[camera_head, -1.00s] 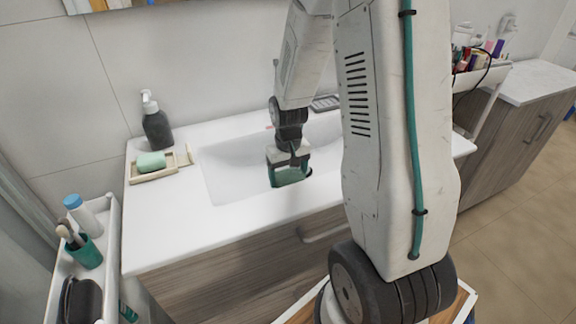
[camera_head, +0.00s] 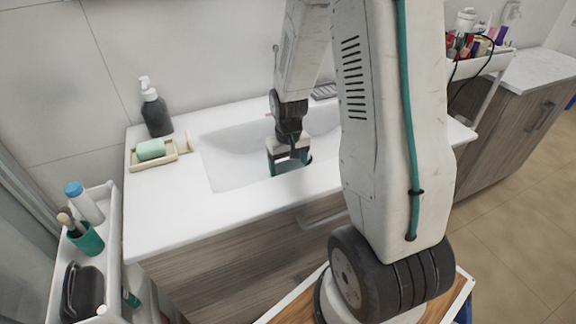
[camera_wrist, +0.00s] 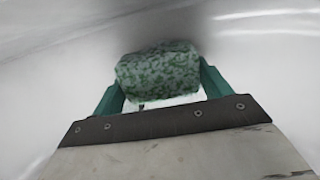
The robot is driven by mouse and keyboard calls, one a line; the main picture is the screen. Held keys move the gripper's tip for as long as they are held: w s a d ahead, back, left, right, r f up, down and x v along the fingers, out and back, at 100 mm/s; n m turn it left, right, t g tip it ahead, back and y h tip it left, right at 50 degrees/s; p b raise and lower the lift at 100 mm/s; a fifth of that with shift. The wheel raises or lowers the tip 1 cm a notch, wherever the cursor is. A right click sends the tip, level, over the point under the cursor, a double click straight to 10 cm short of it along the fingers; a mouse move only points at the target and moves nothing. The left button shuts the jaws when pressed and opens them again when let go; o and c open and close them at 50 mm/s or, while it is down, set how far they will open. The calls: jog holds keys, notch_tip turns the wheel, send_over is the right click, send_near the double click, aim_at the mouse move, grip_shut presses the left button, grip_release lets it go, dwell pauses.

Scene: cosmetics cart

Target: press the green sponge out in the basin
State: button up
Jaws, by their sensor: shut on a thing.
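The green sponge (camera_wrist: 158,74) is speckled dark and light green and sits between the two teal fingers of my gripper (camera_wrist: 160,80) in the wrist view. My gripper is shut on it. In the head view my gripper (camera_head: 290,165) hangs fingers-down inside the white basin (camera_head: 228,165), and little of the sponge can be told apart from the teal fingers there. White basin surface surrounds the sponge in the wrist view. Whether the sponge touches the basin's bottom I cannot tell. My arm hides the basin's right part.
On the counter's left stand a dark soap dispenser (camera_head: 155,110) and a tray (camera_head: 140,166) with a pale green soap bar (camera_head: 151,149). A side cart (camera_head: 112,240) at lower left holds a bottle (camera_head: 85,203) and a teal cup (camera_head: 88,240). The counter front is clear.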

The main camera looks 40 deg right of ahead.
jog(key=shift+f, duration=0.65)
dwell(1.0)
jog(key=shift+r, duration=0.15)
dwell(3.5)
jog(key=shift+r, duration=7.45)
